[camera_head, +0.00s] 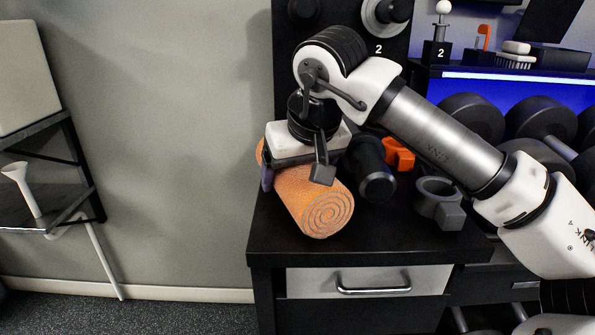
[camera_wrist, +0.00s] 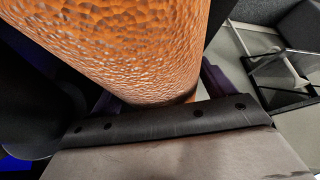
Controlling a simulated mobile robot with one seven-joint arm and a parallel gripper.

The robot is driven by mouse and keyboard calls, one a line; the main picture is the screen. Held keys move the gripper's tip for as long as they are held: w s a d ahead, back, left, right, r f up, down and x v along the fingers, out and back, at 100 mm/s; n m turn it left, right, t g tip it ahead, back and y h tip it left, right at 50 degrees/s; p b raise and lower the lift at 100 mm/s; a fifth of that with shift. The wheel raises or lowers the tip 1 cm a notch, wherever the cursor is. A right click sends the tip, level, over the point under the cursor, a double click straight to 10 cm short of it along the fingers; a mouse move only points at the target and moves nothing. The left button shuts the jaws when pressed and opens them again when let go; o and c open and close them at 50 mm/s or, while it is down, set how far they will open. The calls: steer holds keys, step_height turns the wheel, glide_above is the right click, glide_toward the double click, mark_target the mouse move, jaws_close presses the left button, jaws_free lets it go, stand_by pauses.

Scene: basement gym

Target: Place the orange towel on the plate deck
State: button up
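The orange towel (camera_head: 313,203) is a roll with a grey spiral end, lying on the black cabinet top (camera_head: 405,239) near its left side in the head view. My gripper (camera_head: 296,176) is above it, pointing down, with its fingers apart on either side of the roll. In the wrist view the towel (camera_wrist: 130,45) runs up between the fingers, and narrow light gaps show beside it near the purple finger parts (camera_wrist: 214,80). The fingertips are partly hidden. I cannot tell which surface is the plate deck.
Dumbbells (camera_head: 470,117) fill the rack at right. A shelf (camera_head: 30,210) stands at left.

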steer(key=shift+r, duration=0.1)
steer(key=shift+r, duration=0.25)
steer(key=p+v, duration=0.2)
steer(key=v, duration=0.9)
steer(key=shift+s+d+r, duration=0.15)
steer(key=shift+s+r, duration=0.05)
steer(key=shift+r, duration=0.1)
steer(key=shift+f, duration=0.1)
